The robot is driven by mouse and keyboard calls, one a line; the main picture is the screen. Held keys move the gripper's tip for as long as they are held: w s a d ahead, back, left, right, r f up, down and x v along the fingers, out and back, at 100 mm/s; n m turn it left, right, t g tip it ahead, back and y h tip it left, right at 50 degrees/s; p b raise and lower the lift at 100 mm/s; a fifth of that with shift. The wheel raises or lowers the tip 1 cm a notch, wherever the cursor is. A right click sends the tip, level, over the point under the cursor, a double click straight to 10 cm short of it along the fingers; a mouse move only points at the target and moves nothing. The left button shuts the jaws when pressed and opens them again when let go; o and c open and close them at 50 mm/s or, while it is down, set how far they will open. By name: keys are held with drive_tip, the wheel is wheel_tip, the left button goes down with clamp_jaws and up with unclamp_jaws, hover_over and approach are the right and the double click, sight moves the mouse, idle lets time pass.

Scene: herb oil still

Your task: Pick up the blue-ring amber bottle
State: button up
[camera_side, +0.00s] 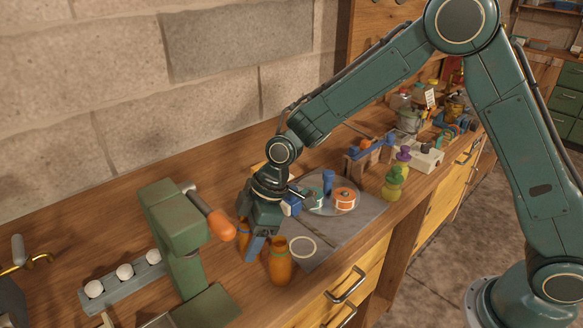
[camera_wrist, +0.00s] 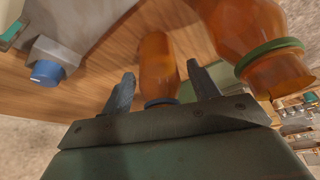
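The blue-ring amber bottle (camera_wrist: 158,62) shows in the wrist view between my fingers, its blue ring near the gripper body. My gripper (camera_wrist: 162,75) is open, with a finger on each side of the bottle and visible gaps. A larger-looking amber bottle with a green ring (camera_wrist: 262,35) is close at right, outside the fingers. In the side view my gripper (camera_side: 259,240) points down by two amber bottles. One amber bottle (camera_side: 243,231) is partly hidden behind it; another amber bottle (camera_side: 280,265) stands in front. Ring colours are unclear there.
A green press-like device with an orange-tipped handle (camera_side: 220,224) stands left of my gripper. A pale ring (camera_side: 302,248) lies on a grey mat (camera_side: 345,228) at right. Green and yellow bottles (camera_side: 393,185) stand beyond it. The bench's front edge is close to the bottles.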

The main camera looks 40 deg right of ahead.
drive_tip(key=c, duration=0.9)
drive_tip(key=shift+r, duration=0.3)
wheel_tip(320, 180, up, 19)
idle(1.5)
drive_tip(key=shift+r, duration=0.2)
idle(0.5)
